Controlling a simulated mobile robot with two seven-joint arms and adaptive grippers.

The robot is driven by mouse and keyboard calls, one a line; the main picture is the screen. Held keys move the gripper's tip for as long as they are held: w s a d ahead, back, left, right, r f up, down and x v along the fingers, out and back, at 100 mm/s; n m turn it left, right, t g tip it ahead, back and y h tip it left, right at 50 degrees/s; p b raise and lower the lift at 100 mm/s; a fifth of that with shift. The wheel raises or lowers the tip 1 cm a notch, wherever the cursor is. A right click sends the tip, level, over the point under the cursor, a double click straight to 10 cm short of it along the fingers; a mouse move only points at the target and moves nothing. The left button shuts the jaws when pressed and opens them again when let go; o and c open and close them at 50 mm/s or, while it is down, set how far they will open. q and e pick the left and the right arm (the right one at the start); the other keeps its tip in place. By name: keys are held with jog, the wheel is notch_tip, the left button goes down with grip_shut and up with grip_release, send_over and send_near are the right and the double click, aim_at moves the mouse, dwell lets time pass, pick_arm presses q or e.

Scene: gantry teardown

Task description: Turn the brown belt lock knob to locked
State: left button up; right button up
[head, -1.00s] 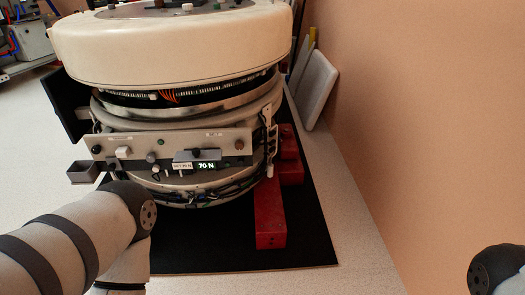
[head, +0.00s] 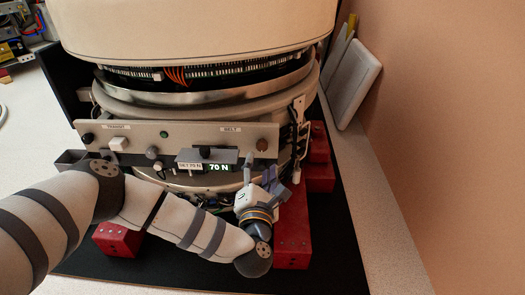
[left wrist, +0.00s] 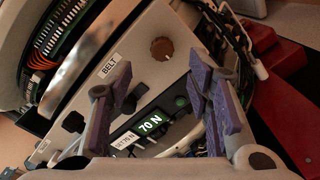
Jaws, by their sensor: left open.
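In the left wrist view the round knob (left wrist: 162,48) carries a pale mark and lies beyond the fingertips. My left gripper (head: 260,170) is just below and in front of the knob, apart from it. In the left wrist view my left gripper (left wrist: 161,80) is open, with its purple-grey finger pads on either side of an empty gap. My right gripper is out of view.
A green display (head: 219,167) reads 70 N in a housing below the panel's middle. A black knob (head: 87,138) is at the panel's left end. Cables (head: 301,130) hang at the right edge. Red blocks (head: 292,228) stand on the black mat below. A tan wall is on the right.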

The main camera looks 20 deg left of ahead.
aim_at(262, 148)
pick_arm(q)
jog(key=b+x, duration=0.1)
jog(key=x, duration=0.6)
jog(key=shift+w+f, duration=0.15)
jog(key=shift+w, duration=0.1)
jog(key=shift+c, duration=0.2)
grip_shut()
